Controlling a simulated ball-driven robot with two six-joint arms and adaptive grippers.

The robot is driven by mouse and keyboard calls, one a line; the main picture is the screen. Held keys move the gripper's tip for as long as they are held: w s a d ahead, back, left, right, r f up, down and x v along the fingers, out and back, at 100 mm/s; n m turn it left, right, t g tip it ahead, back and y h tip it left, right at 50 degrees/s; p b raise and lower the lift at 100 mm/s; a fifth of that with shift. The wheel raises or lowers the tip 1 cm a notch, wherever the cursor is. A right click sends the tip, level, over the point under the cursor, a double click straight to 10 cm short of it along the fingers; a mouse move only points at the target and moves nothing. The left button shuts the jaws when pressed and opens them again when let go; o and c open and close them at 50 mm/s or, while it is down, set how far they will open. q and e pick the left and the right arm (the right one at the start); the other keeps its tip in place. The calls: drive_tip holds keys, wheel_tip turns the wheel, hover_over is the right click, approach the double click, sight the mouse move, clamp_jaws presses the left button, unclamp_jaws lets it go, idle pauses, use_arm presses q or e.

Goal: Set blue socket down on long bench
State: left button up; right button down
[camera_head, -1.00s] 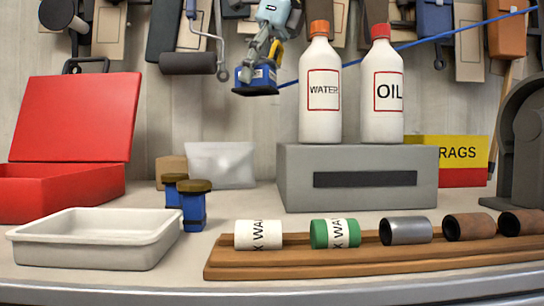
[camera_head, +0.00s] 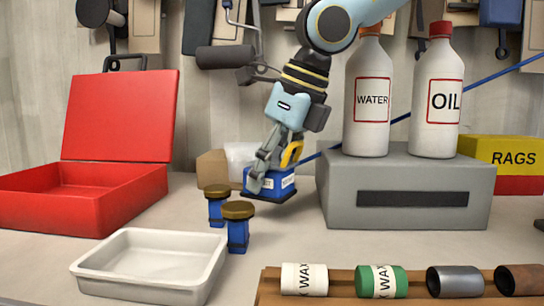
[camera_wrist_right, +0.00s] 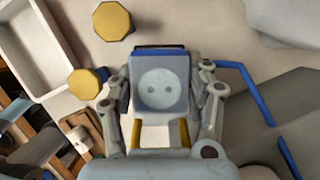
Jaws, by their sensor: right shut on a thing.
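The blue socket (camera_head: 286,183) is a small blue block with a dark underside. In the right wrist view its pale face with two holes (camera_wrist_right: 160,82) shows between the fingers. My right gripper (camera_head: 268,170) is shut on it from above. The socket is over the long bench (camera_head: 290,228), between the blue jars and the grey box. I cannot tell whether its underside touches the bench. My left gripper is not in view.
Two blue jars with brown-gold lids (camera_head: 238,228) stand just left of the socket. The grey box (camera_head: 350,215) with WATER and OIL bottles is close on the right. A white tray (camera_head: 90,270), an open red case (camera_head: 110,215) and a wooden rack (camera_head: 268,290) surround clear bench.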

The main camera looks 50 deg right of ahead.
sight(269, 197)
drive_tip(key=shift+w+f, duration=0.1)
drive_tip(key=shift+f, duration=1.85)
drive_tip(key=shift+f+b, duration=0.15)
drive_tip(key=shift+b, duration=0.2)
drive_tip(key=c, duration=0.5)
unclamp_jaws()
